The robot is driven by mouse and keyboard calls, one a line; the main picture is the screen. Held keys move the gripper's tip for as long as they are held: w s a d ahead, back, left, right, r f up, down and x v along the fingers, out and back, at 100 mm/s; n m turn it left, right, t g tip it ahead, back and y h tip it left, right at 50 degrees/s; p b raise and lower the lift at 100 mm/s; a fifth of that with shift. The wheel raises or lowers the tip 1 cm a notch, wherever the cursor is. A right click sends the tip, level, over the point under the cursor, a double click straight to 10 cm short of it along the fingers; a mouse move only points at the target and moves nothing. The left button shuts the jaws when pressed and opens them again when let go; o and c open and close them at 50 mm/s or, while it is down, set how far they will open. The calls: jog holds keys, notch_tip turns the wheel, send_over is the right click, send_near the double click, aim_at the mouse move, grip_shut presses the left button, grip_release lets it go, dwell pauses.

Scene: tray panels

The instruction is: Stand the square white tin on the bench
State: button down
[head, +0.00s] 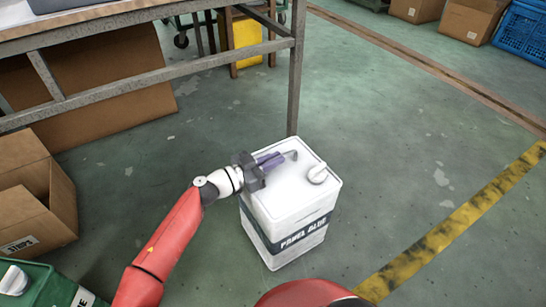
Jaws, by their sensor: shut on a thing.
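The square white tin (289,231) stands upright on the green floor, close by the bench's near leg. The fingertips and the exact grip are small and partly hidden. The bench (170,75) is at the upper left, with a metal frame and a wooden top, above the tin's level.
Open cardboard boxes (38,203) stand at the left, and a large one is under the bench. A green container (40,287) is at the lower left. A grey item lies on the bench top. Floor right of the tin is clear, with a yellow stripe (450,218).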

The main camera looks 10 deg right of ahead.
jog(key=shift+s+f+b, duration=0.1)
jog(key=shift+f+b, duration=0.5)
jog(key=shift+f, duration=0.25)
dwell(0.7)
jog(key=c, duration=0.8)
grip_release()
jog(key=shift+a, duration=0.1)
jog(key=v, duration=1)
jog(key=shift+a, duration=0.4)
dwell(1.1)
jog(key=shift+s, duration=0.15)
dwell(0.3)
